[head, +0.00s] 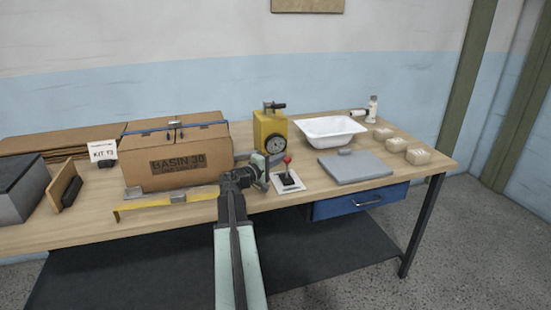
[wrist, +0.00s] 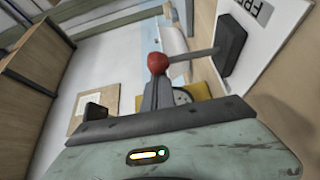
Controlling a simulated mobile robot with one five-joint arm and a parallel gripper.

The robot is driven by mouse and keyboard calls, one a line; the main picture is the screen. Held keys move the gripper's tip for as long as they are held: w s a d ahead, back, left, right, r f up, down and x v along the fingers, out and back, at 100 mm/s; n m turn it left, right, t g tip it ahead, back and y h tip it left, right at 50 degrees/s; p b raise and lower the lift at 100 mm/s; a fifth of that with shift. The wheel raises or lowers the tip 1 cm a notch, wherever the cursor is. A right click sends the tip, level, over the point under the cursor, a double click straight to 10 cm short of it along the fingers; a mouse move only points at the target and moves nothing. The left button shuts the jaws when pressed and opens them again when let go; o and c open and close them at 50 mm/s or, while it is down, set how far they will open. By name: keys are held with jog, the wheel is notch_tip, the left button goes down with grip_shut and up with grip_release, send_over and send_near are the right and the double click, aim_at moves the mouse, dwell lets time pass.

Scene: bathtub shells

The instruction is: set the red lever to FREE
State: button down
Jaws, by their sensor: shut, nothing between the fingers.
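The red lever has a round red knob (head: 287,158) on a thin grey stem, rising from a black base on a white plate (head: 289,187) near the table's front edge. In the wrist view the red knob (wrist: 157,63) is just beyond my fingertips, and the stem runs right to the black base (wrist: 231,45). Part of the label, "FRE", shows on the plate (wrist: 280,45) at the upper right. My gripper (head: 274,161) is left of the lever, close to the knob. Its fingers (wrist: 157,88) are shut and empty; I cannot tell whether they touch the knob.
A cardboard box (head: 190,172) and a yellow bar (head: 145,205) lie left of my gripper. A yellow device with a dial (head: 268,125) stands behind the lever. A grey slab (head: 355,170), a white basin (head: 330,131) and wrapped blocks (head: 418,157) are to the right.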

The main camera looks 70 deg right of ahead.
aim_at(287, 162)
jog(key=shift+s+a+r, duration=0.1)
jog(key=shift+s+a, duration=0.2)
jog(key=shift+a, duration=0.3)
jog(key=shift+s+a, duration=0.3)
jog(key=shift+a, duration=0.25)
jog(key=shift+s+a+f, duration=0.2)
jog(key=shift+s+a, duration=0.25)
jog(key=shift+a, duration=0.2)
jog(key=shift+s+a+f, duration=0.1)
jog(key=shift+s, duration=0.05)
